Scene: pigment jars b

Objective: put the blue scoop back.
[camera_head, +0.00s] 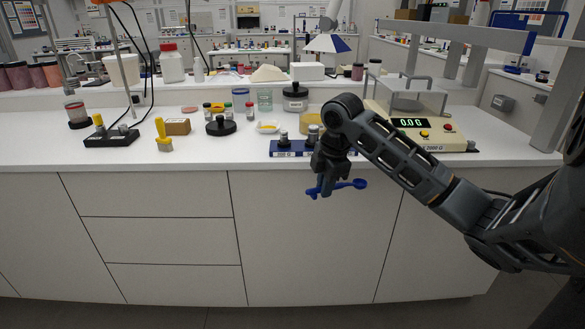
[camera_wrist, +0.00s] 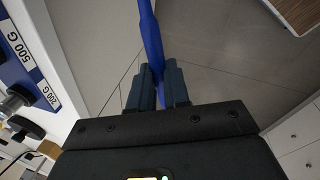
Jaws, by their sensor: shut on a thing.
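The blue scoop (camera_head: 346,185) is held in my gripper (camera_head: 327,186), in front of the bench's front edge and a little below its top. Its round bowl end points right in the head view, and a short piece shows to the left of the fingers. In the wrist view the blue scoop (camera_wrist: 151,38) runs up and away from between the fingers of my gripper (camera_wrist: 157,88), which are shut on it. The far end of the scoop is cut off at the top of the wrist view. No resting place for the scoop can be made out.
A blue weight rack (camera_head: 290,154) stands at the bench's front edge, just behind my gripper. A balance (camera_head: 432,133) reading 0.0 stands to the right. A yellow brush (camera_head: 163,137), a black stand (camera_head: 112,138) and several jars stand left. Bare bench (camera_head: 215,152) lies at front left.

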